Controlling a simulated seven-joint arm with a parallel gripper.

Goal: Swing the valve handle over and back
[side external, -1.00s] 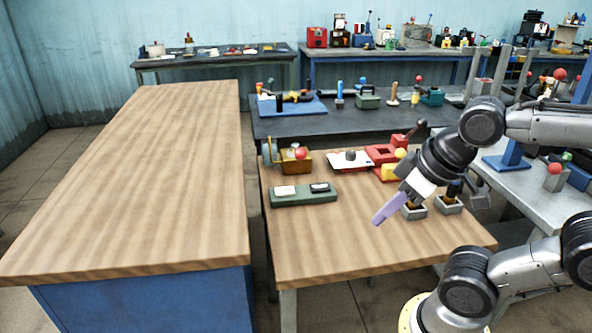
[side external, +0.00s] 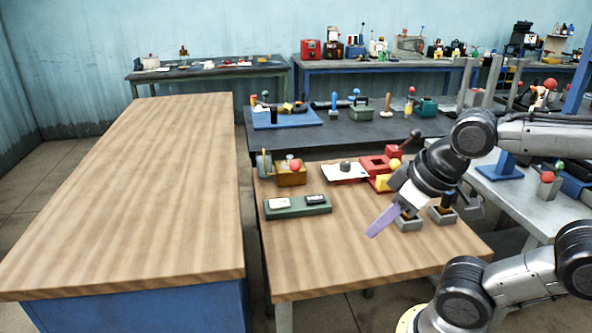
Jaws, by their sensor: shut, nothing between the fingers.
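My gripper (side external: 370,235), with pale purple fingers, is shut and empty. It points down and left over the front wooden table, in front of the small grey blocks. Which part is the valve handle is hard to tell. A red device (side external: 374,166) at the table's back right has a dark lever with a round knob (side external: 415,133) tilted up to the right, partly behind my wrist. A brass-coloured block with a red ball (side external: 295,166) stands at the back left of the table. My gripper appears apart from both.
A green tray-like block (side external: 298,206) lies left of my gripper. Grey blocks (side external: 410,224) with dark tops stand just beside the fingers. The table's front (side external: 350,270) is bare, as is the long wooden bench (side external: 125,200) at left.

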